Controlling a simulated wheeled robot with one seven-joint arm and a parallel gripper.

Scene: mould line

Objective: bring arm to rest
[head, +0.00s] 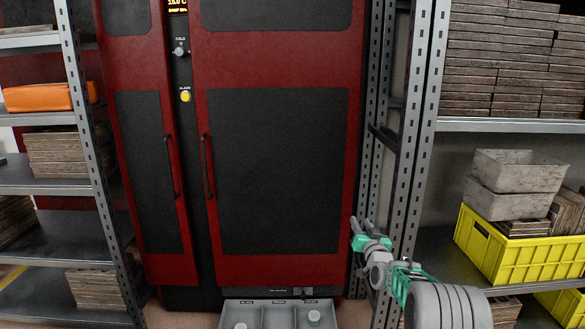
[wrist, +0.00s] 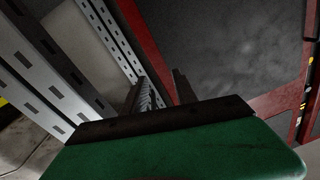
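My gripper (head: 361,222) is at the lower right of the cabinet's right door in the head view, close to the upright of the right-hand shelf. Its two fingers also show in the wrist view (wrist: 162,90), with a gap between them and nothing held. The green gripper body fills the bottom of the wrist view. My arm reaches in from the lower right, its grey ribbed part nearest the camera. The red cabinet (head: 357,150) with dark panels stands behind the gripper, both doors closed. I cannot tell the exact distance from gripper to cabinet.
A left shelf (head: 40,188) holds slabs and an orange case (head: 40,97). A grey tray (head: 268,312) with small round items sits low before the cabinet.

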